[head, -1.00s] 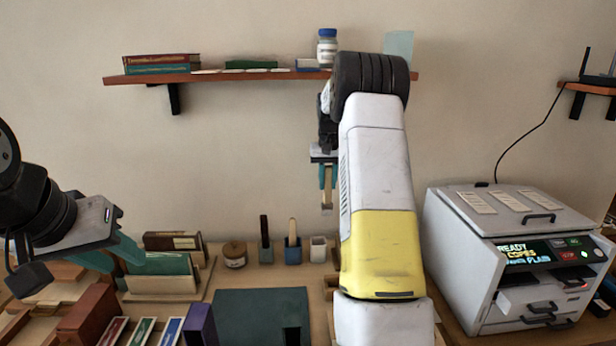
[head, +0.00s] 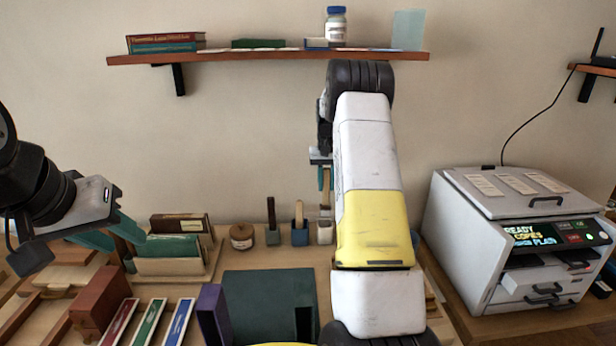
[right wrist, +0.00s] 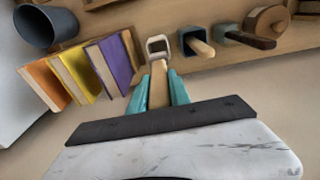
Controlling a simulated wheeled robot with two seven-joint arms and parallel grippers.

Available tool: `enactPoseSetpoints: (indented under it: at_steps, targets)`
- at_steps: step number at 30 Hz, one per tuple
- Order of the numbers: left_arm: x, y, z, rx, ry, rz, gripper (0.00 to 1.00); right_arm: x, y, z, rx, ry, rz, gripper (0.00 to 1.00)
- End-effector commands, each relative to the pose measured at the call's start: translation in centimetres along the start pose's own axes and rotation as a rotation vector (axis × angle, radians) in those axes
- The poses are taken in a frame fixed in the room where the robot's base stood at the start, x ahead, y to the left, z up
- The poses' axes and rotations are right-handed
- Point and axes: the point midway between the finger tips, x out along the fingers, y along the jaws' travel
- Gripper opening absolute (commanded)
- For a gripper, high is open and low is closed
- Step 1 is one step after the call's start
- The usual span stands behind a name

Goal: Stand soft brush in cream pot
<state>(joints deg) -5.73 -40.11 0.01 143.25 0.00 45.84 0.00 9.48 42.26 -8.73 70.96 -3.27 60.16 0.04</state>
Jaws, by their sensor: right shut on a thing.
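The cream pot (head: 325,236) stands on the desk at the right end of a row of small pots. It also shows in the right wrist view (right wrist: 151,50), just beyond my fingertips. My right gripper (head: 325,180) is shut on the wooden soft brush (head: 326,201), which hangs down from the teal fingers. The brush (right wrist: 159,75) lines up with the pot in both views. Its lower end overlaps the pot's top in the head view; I cannot tell whether it is inside. My left gripper (head: 118,238) is open and empty, off to the left.
A blue pot (head: 299,235) with a wooden-handled tool and a grey-green pot (head: 272,236) with a dark tool stand left of the cream pot. A round wooden-lidded jar (head: 242,237) is further left. A copier (head: 515,245) stands at right; a wall shelf (head: 270,56) is above.

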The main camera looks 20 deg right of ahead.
Motion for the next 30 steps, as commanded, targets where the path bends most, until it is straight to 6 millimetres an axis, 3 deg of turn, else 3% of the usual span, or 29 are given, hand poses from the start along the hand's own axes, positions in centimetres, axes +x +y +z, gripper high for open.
enactPoseSetpoints:
  at_steps: [18,30]
  targets:
    - [0.0,0.0,0.0,0.0,0.0,0.0,0.36,5.0,0.0,0.5,0.0,-0.002,0.0,0.0]
    - [0.0,0.0,0.0,0.0,0.0,0.0,0.36,7.2,0.0,0.6,0.0,0.0,0.0,0.0]
